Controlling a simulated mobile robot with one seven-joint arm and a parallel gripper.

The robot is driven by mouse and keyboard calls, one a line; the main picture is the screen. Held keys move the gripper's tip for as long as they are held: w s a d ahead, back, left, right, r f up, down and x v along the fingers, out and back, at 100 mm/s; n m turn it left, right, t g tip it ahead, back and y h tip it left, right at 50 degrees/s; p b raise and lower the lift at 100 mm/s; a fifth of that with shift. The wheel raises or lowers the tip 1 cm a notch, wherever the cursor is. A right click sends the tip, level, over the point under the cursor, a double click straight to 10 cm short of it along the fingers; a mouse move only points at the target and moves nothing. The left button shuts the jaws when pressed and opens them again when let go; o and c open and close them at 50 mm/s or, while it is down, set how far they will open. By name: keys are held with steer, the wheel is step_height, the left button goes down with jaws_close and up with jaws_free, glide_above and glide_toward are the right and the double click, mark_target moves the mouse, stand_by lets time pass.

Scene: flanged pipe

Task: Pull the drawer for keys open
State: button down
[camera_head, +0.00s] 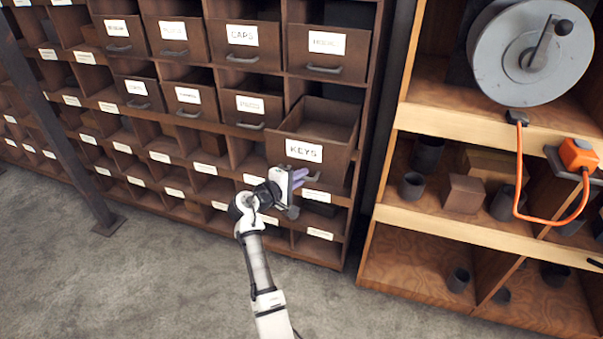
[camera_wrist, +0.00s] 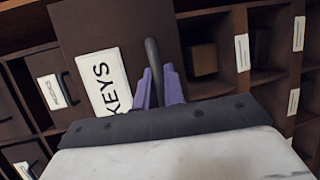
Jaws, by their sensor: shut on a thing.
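The keys drawer (camera_head: 288,152) is a dark brown wooden box with a white label reading KEYS, on the lower right of the cabinet. It stands out from the cabinet face, and its open top shows. My gripper (camera_head: 299,178) is at the lower part of its front, with purple fingers. In the wrist view the drawer front (camera_wrist: 97,28) and KEYS label (camera_wrist: 104,82) are turned sideways. My gripper (camera_wrist: 160,88) is shut on the dark curved handle (camera_wrist: 154,62), one finger on each side. The arm partly hides the handle in the head view.
Other labelled drawers, such as CAPS (camera_head: 243,42), sit shut above and left. Open cubbies lie below. A light wooden shelf (camera_head: 470,235) with a cable reel (camera_head: 505,60), orange cord and dark cups stands at right. The grey floor (camera_head: 150,280) in front is clear.

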steer(key=shift+s+a, duration=0.1)
stand_by(0.3)
steer(key=c, duration=1.8)
jaws_free()
steer(key=shift+o, duration=0.2)
steer(key=b+v, duration=0.3)
steer(key=v, duration=1.1)
